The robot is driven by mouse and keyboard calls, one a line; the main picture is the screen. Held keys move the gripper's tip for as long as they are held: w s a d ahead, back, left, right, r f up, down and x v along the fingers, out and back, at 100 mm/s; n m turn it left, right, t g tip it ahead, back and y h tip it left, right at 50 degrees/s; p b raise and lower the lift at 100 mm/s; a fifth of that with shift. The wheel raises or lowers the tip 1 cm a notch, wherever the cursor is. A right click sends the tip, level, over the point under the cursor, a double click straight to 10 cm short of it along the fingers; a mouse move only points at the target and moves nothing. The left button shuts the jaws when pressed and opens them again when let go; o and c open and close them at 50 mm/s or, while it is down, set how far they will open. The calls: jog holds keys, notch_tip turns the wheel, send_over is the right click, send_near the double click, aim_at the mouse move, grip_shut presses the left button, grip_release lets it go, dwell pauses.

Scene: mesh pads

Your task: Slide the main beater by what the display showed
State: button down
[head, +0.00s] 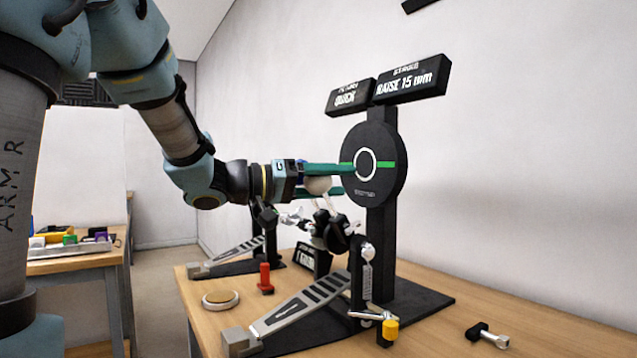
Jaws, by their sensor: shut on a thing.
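My gripper (346,180) has green fingers, one above the other, reaching right in front of the black round pad (385,178). It is shut on the main beater (318,185), whose pale rounded head shows between the fingers. The beater's shaft goes down towards the black pedal mechanism (332,230) and is partly hidden. The pad has a white ring and a green line across it. The display (411,80) on the post above reads "RAISE 15 mm" under a small heading; a second sign (350,97) beside it reads "QUICK".
The main pedal footboard (300,305) lies on the wooden bench with a second pedal (235,255) behind it. A red peg (265,279), a round disc (220,299), a yellow knob (390,330) and a small key-like tool (487,336) are around. The bench's right side is mostly clear.

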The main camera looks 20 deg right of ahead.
jog(key=shift+r, duration=0.1)
jog(key=shift+a+r, duration=0.4)
jog(key=shift+r, duration=0.15)
dwell(0.5)
grip_release()
jog(key=shift+s, duration=0.1)
jog(key=a+b, duration=0.4)
jog(key=a, duration=0.3)
jog(key=shift+w, duration=0.2)
dwell(0.4)
jog(key=shift+a, duration=0.1)
dwell(0.4)
